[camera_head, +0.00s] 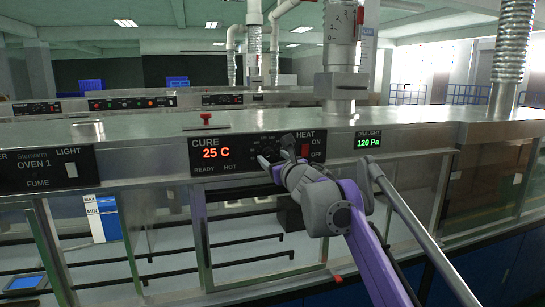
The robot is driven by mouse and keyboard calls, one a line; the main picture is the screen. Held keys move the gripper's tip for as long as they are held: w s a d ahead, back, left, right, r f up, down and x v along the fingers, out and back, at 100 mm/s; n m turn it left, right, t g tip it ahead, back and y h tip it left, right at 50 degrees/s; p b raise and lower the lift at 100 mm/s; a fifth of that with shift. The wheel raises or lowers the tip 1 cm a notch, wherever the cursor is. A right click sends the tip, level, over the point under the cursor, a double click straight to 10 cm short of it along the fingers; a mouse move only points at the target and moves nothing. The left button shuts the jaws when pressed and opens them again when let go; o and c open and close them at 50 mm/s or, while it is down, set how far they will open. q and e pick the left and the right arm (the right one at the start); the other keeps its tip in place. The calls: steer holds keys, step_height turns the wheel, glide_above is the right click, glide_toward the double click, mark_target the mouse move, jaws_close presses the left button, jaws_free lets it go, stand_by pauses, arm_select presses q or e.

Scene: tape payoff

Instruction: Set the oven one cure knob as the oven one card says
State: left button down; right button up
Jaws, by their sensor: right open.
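The CURE panel (210,166) is a black plate on the oven's front rail. Its orange display reads 25 C, with READY and HOT marked below. The dial marks of the cure knob show just right of the display, but the knob itself is mostly hidden behind my right gripper. My right gripper (276,155) is open in front of the dial, its fingers pointing at the panel. I cannot tell whether it touches the knob. The OVEN 1 label plate (35,170) is at the left. No card with a readable cure setting shows. My left gripper is not in view.
A red HEAT switch (305,150) marked ON and OFF sits close right of the gripper. A green DRAUGHT display (367,142) reads 120 Pa. A silver rail (420,235) slants past my arm. A MAX/MIN plate (101,218) shows lower left.

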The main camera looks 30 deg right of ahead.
steer(key=shift+w+d, duration=0.1)
steer(key=shift+w, duration=0.6)
jaws_close()
